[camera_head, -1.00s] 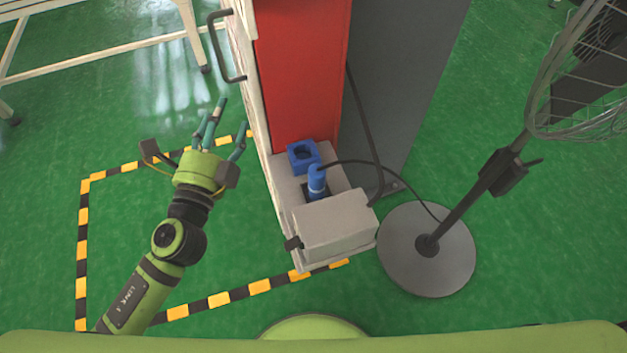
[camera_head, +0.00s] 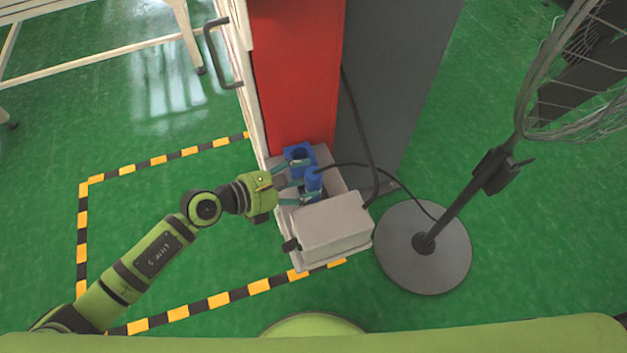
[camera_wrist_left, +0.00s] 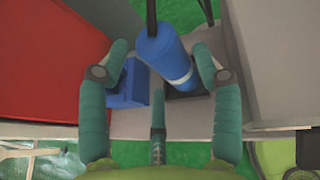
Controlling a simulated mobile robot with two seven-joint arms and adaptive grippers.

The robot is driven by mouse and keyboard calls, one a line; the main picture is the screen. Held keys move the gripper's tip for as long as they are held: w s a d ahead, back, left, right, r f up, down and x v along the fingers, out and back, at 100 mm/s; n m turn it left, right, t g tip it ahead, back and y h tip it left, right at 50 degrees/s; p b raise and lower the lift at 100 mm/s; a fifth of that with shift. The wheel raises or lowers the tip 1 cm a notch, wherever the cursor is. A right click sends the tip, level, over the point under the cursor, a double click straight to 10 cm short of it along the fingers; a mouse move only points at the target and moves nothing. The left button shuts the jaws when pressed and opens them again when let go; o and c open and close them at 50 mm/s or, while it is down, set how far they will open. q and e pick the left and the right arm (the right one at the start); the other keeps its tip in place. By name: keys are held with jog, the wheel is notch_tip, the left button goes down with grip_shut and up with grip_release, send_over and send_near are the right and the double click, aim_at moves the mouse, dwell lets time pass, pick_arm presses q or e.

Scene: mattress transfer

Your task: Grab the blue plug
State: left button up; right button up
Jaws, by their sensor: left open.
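In the left wrist view the plug (camera_wrist_left: 163,52) is a blue cylinder with a pale band, over a dark socket. My left gripper (camera_head: 298,183) is open, its teal fingers reaching in from the left around the plug. In the left wrist view the gripper (camera_wrist_left: 160,60) has fingers on both sides of the plug and a third below it. I cannot tell whether any finger touches it. My right gripper is not in view.
A blue socket (camera_head: 299,154) sits behind the plug, against the red cabinet (camera_head: 297,80).

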pick_arm(q)
jog(key=shift+w+d+f, duration=0.25)
jog(key=shift+w+d, duration=0.05)
jog(key=shift+d, duration=0.2)
jog(key=c, duration=1.1)
jog(key=shift+o, duration=0.2)
